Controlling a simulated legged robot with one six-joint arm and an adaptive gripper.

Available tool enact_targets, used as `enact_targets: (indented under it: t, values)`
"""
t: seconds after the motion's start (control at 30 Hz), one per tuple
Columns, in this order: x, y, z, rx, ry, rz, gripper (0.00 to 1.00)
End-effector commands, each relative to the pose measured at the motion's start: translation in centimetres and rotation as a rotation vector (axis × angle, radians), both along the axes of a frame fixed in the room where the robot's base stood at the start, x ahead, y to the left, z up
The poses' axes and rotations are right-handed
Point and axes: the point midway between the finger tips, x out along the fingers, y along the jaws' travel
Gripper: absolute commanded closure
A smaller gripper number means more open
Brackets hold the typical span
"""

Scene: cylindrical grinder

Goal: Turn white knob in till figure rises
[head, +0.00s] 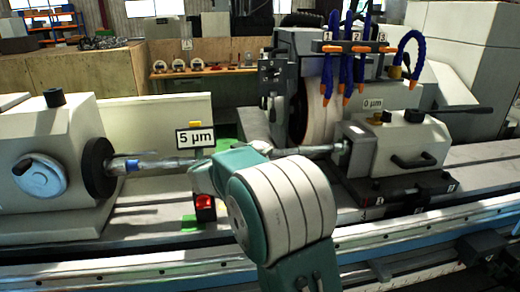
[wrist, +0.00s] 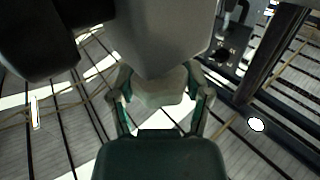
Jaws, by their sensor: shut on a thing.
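In the wrist view my gripper (wrist: 162,95) is shut on a pale, rounded thing (wrist: 158,84), which looks like the white knob, with a finger on either side. A large grey body (wrist: 165,30) fills the space just above it. In the head view my teal and white arm covers the middle, and the gripper and the held knob are hidden behind it. One sign reads 5 µm (head: 196,138), left of my arm.
A workhead (head: 60,130) with a white-blue round handle (head: 40,178) stands at left. A thin shaft (head: 165,163) runs from it behind my arm. The grinding wheel (head: 320,110) and blue hoses (head: 345,60) are behind. A red part (head: 205,204) sits low by my arm.

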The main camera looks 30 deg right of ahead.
Motion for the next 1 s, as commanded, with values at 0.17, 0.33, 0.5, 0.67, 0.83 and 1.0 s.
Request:
enact_targets:
  t: [0.17, 0.33, 0.5, 0.67, 0.83, 1.0]
  values:
    - [0.23, 0.13, 0.12, -0.002, -0.003, -0.085, 0.84]
    - [0.22, 0.13, 0.12, -0.002, -0.003, -0.135, 0.84]
    - [0.19, 0.13, 0.21, -0.003, -0.003, -0.155, 0.84]
    - [0.19, 0.13, 0.22, -0.003, -0.004, -0.156, 0.84]
    - [0.21, 0.13, 0.24, -0.003, -0.004, -0.155, 0.84]
    - [0.16, 0.11, 0.20, -0.003, -0.003, -0.156, 0.01]
